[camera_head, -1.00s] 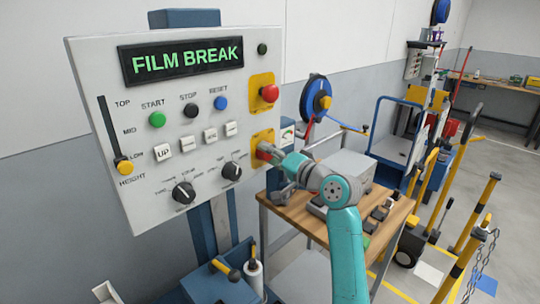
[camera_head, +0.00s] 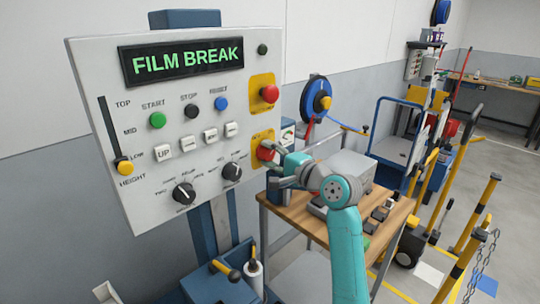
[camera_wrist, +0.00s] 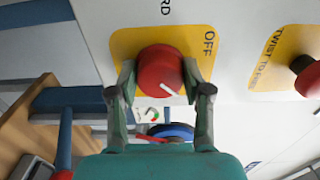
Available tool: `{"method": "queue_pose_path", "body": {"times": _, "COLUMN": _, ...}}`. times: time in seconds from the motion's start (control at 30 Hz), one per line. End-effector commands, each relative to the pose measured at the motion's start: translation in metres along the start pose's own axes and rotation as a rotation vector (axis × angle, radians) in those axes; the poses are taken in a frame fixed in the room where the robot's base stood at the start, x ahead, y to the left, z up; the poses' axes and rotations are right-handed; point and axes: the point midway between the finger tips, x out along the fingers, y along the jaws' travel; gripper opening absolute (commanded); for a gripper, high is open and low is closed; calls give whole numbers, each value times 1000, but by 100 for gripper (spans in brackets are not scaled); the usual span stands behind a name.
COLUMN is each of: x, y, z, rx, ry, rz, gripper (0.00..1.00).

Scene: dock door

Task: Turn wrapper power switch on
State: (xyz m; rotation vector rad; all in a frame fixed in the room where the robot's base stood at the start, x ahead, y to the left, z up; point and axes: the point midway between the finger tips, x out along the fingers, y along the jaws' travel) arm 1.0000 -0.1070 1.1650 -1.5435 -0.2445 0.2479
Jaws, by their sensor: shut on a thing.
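The wrapper's power switch is a round red knob (camera_head: 266,151) on a yellow plate (camera_head: 258,137) at the lower right of the white control panel (camera_head: 85,90). In the wrist view the red knob (camera_wrist: 160,72) has a white mark near its lower edge. The word OFF shows on its yellow plate (camera_wrist: 205,38), upper right of the knob. My gripper (camera_wrist: 160,82) is shut on the red knob, one finger on each side. In the head view my gripper (camera_head: 272,167) partly covers the knob's lower side. The panel display (camera_head: 187,60) reads FILM BREAK.
A second red button (camera_head: 269,94) on a yellow plate sits just above the switch. Black selector dials (camera_head: 232,171) and push buttons lie left of it. A wooden-topped table (camera_head: 290,204) with a grey box (camera_head: 343,168) stands below and right of my gripper.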

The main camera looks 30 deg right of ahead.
Motion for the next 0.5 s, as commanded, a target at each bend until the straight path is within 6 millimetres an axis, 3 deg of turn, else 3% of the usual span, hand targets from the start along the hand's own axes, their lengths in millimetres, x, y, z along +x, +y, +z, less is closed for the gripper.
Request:
{"method": "queue_pose_path", "body": {"times": 0.3, "x": 0, "y": -1, "z": -1, "rx": 2, "ry": 1, "rz": -3, "gripper": 14}}
{"method": "queue_pose_path", "body": {"times": 0.33, "x": 0, "y": -1, "z": -1, "rx": 2, "ry": 1, "rz": -3, "gripper": 54}}
{"method": "queue_pose_path", "body": {"times": 0.4, "x": 0, "y": -1, "z": 0, "rx": 2, "ry": 1, "rz": -2, "gripper": 72}}
{"method": "queue_pose_path", "body": {"times": 0.5, "x": 0, "y": -1, "z": 0, "rx": 2, "ry": 1, "rz": -1, "gripper": 74}}
